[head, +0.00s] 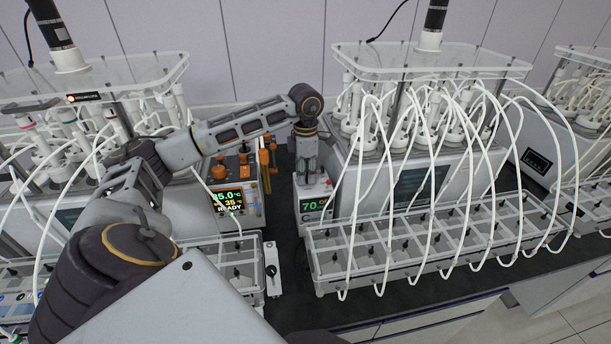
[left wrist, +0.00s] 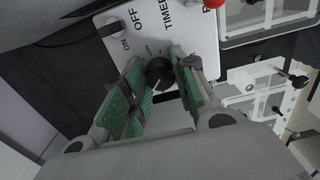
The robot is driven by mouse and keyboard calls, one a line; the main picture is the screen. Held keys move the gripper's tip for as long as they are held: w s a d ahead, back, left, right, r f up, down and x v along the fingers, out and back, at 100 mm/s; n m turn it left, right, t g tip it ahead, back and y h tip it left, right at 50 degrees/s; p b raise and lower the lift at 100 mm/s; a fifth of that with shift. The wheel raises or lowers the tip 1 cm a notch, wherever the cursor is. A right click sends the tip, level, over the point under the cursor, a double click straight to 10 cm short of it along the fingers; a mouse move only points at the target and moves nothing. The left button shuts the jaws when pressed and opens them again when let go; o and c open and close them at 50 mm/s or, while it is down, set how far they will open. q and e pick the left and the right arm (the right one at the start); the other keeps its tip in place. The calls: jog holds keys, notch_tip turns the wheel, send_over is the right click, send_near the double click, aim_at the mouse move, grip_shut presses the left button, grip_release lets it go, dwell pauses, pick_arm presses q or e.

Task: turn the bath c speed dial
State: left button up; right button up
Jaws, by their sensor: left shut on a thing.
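In the left wrist view the box face (left wrist: 190,33) shows ON, OFF and TIMER lettering. A round black dial (left wrist: 158,74) with a pale pointer line sits on that face. My left gripper (head: 306,181) reaches down over the box from above. Its green-padded fingers (left wrist: 157,66) are on either side of the dial and shut on it. In the head view the gripper hides the dial. My right gripper is not in view.
A clear rack (head: 430,245) with looping white tubes lies close on the right. A small white unit with a black knob (head: 271,270) is in front. A red button (left wrist: 213,3) is near the dial.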

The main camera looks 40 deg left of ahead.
pick_arm(q)
jog(key=shift+m+b, duration=0.4)
jog(key=shift+m, duration=1.4)
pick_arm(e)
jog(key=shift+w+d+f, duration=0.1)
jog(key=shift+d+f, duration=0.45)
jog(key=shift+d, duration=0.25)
pick_arm(q)
jog(key=o, duration=1.1)
jog(key=shift+c, duration=0.2)
jog(key=shift+r, duration=0.1)
notch_tip(320, 180, up, 12)
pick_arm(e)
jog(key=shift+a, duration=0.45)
